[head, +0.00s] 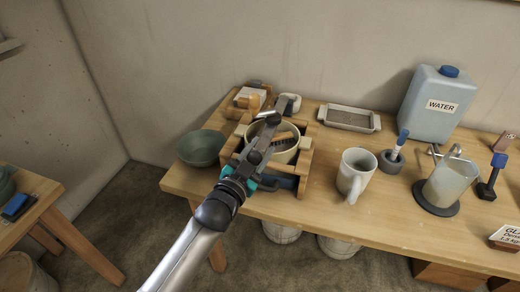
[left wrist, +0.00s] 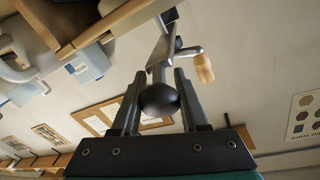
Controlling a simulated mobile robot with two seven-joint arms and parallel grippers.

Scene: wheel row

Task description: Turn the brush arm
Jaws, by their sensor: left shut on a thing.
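A wooden frame (head: 305,160) on the table holds a round cream bowl (head: 286,155). A dark ribbed piece, perhaps the brush, shows over the bowl, partly hidden by my left gripper (head: 267,128). In the left wrist view my left gripper (left wrist: 160,88) is shut on a round black knob (left wrist: 160,99), with one finger on each side. A grey metal bar (left wrist: 160,52) runs away from the knob; it seems to be the brush arm. A wooden handle (left wrist: 205,69) stands on a side rod. My right gripper is not in view.
A green bowl (head: 201,148) stands left of the frame. A white mug (head: 355,173), a brush in a dark holder (head: 391,161) and a glass jug (head: 447,182) stand to the right. A grey tray (head: 348,118) and a water canister (head: 435,103) are behind.

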